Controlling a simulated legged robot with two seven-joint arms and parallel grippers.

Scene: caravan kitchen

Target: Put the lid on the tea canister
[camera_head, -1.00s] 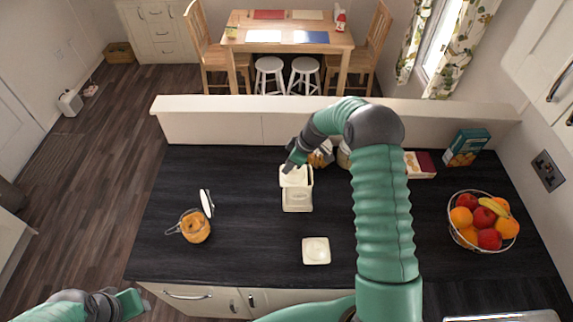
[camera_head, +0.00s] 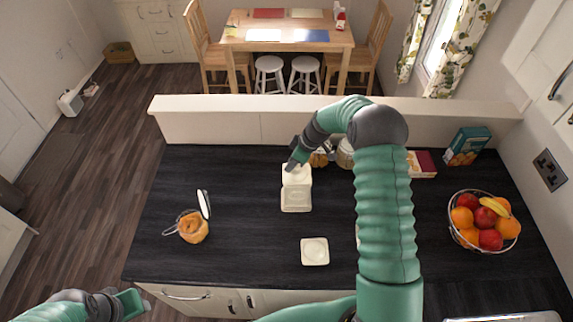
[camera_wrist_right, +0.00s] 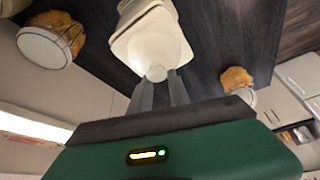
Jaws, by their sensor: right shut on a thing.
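The cream, square tea canister (camera_head: 296,198) stands upright on the dark worktop, in the middle of the head view. My right gripper (camera_head: 291,167) is at its top. In the right wrist view its fingers (camera_wrist_right: 158,90) are shut on the small round knob of the cream lid (camera_wrist_right: 152,45), with the canister (camera_wrist_right: 133,8) beyond it. The lid is at the canister's mouth; I cannot tell whether it is fully seated. My left gripper (camera_head: 135,304) is low at the left, away from the canister; its jaw opening is unclear.
A small square cream piece (camera_head: 315,251) lies in front of the canister. An orange-filled glass jar (camera_head: 193,227) with its lid tilted up stands left. A fruit basket (camera_head: 484,221) stands right. Jars (camera_head: 345,155) stand behind, near the low wall (camera_head: 215,122).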

